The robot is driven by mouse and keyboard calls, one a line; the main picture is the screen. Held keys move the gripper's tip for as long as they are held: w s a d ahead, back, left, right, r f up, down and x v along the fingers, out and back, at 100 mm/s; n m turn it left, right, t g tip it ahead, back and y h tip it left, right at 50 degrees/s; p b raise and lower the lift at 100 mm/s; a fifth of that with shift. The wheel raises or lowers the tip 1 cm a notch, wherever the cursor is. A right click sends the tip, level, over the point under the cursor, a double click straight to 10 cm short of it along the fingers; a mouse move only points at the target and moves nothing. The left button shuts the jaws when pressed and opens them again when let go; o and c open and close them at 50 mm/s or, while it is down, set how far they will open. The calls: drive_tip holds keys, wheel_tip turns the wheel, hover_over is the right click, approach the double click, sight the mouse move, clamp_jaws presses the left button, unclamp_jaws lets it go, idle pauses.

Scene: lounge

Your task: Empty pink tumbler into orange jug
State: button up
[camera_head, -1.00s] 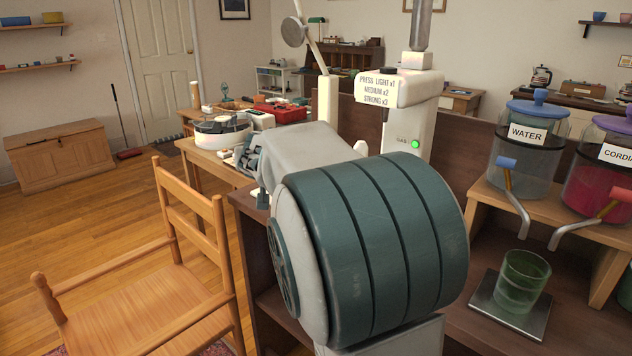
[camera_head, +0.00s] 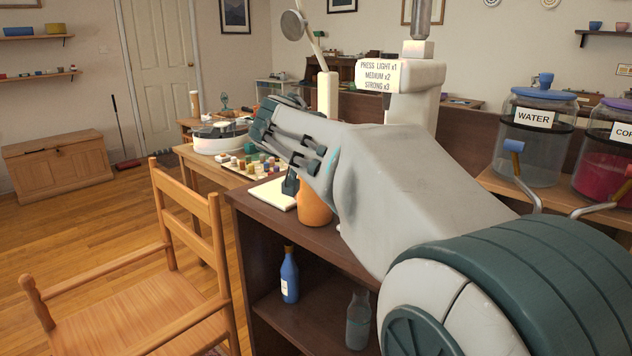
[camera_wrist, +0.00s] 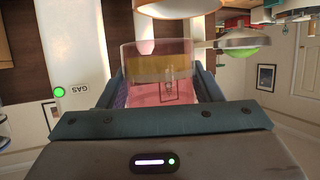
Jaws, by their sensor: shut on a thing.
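My gripper (camera_wrist: 160,78) is shut on the pink tumbler (camera_wrist: 150,97), which is see-through and sits between the two dark fingers in the wrist view. A yellowish band shows through it; I cannot tell whether that is its contents. In the head view my gripper (camera_head: 277,118) is up at the left of my arm, and the tumbler is hidden there. The orange jug (camera_head: 314,207) stands on the dark counter, below and right of the gripper. My arm hides its upper part. The wrist view is turned over, so the tumbler's tilt is unclear.
A blue bottle (camera_head: 289,275) and a clear bottle (camera_head: 358,320) stand on the shelf below. The white dispenser (camera_head: 408,90) is behind my arm. The water jar (camera_head: 531,140) and cordial jar (camera_head: 607,150) stand at right. A wooden chair (camera_head: 190,215) is at left.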

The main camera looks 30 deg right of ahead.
drive_tip(key=s+d+r+m+g+h+b, duration=0.3)
drive_tip(key=s+d+r+m+g, duration=0.1)
drive_tip(key=s, duration=0.5)
drive_tip(key=f+b, duration=0.3)
drive_tip(key=f, duration=0.4)
drive_tip(key=f+b, duration=0.3)
drive_tip(key=f, duration=0.4)
drive_tip(key=shift+w+a+b, duration=0.15)
drive_tip(key=shift+a+b, duration=0.05)
drive_tip(key=shift+b, duration=0.15)
drive_tip(key=shift+a+r, duration=0.1)
drive_tip(key=shift+r, duration=0.05)
